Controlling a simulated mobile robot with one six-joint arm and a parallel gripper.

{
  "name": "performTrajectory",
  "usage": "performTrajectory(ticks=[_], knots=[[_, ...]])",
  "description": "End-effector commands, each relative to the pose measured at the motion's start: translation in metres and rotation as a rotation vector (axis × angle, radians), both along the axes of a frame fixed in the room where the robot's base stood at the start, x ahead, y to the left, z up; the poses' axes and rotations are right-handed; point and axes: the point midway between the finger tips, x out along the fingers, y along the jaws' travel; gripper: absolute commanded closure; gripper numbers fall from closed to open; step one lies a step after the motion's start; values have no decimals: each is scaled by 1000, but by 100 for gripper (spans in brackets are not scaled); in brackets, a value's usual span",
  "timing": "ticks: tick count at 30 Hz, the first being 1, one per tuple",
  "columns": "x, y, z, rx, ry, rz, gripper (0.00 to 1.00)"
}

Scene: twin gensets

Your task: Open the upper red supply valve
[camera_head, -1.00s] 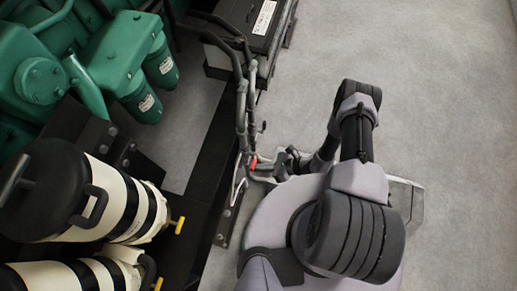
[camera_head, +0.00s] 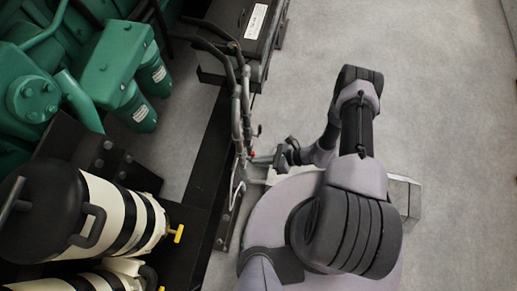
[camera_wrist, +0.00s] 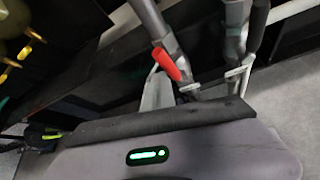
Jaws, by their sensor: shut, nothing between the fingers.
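A red valve handle (camera_wrist: 166,64) sits on a grey pipe in the upper middle of the wrist view, slanting down to the right. In the head view only a small bit of red handle (camera_head: 252,154) shows beside the upright pipes. I cannot tell from this whether it is the upper valve. My gripper (camera_head: 262,160) is shut and empty, pointing left at the pipes close to the red handle. I cannot tell if it touches. In the wrist view my gripper's housing with a green light fills the bottom, and its fingertips do not show clearly.
Grey pipes (camera_head: 237,110) rise beside the black frame rail. A black box with a white label (camera_head: 255,22) stands at the top. Cream-and-black cylinders (camera_head: 120,205) with yellow handles and a green engine (camera_head: 110,70) fill the left. The grey floor at right is clear.

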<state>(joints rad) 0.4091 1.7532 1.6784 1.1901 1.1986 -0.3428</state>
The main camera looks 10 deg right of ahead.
Motion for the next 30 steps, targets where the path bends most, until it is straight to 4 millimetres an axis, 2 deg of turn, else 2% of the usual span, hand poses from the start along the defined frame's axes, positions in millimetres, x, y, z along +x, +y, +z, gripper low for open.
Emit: performTrajectory(ticks=[30], knots=[[10, -6, 2, -1, -6, -7, 100]])
